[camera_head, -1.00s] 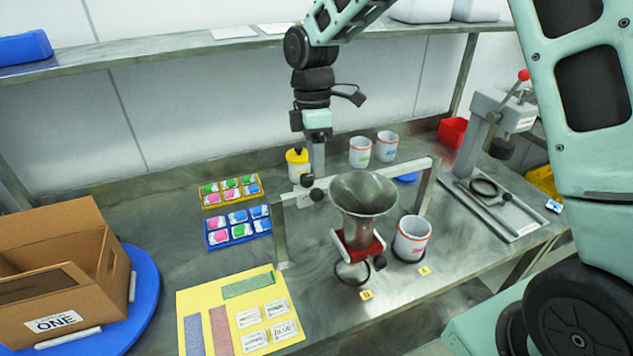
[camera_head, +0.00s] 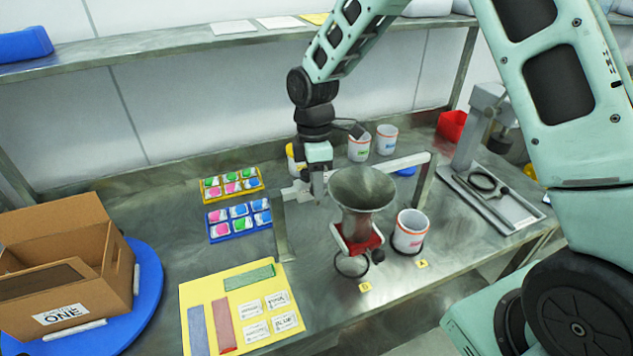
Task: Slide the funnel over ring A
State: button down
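The funnel (camera_head: 362,193) is a grey metal cone on a red carriage (camera_head: 358,243), which hangs on a pale rail (camera_head: 405,161) over the bench. It stands above the dark ring marked B (camera_head: 352,267), left of ring A. A white cup (camera_head: 411,232) with an orange rim stands at the place marked A (camera_head: 422,263) and hides most of ring A. My gripper (camera_head: 317,192) points down just left of the funnel, at the rail's left part. Its fingertips are small and overlap the rail, so I cannot tell their opening or contact.
Two white cups (camera_head: 386,140) stand behind the rail. Blue and yellow trays (camera_head: 238,222) of coloured pieces lie left. A yellow mat (camera_head: 263,272), a cardboard box (camera_head: 95,262) on a blue disc, and a metal tray (camera_head: 500,205) at right surround the rail.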

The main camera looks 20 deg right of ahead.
jog(key=d+p, duration=0.2)
jog(key=d, duration=1.6)
jog(key=shift+d, duration=0.25)
jog(key=shift+r, duration=0.1)
jog(key=c, duration=1.1)
grip_release()
jog(key=shift+d, duration=0.1)
jog(key=w+r+b, duration=0.3)
jog(key=r+b, duration=0.1)
jog(key=r, duration=1.3)
jog(key=shift+w+d, duration=0.15)
jog(key=shift+d, duration=0.1)
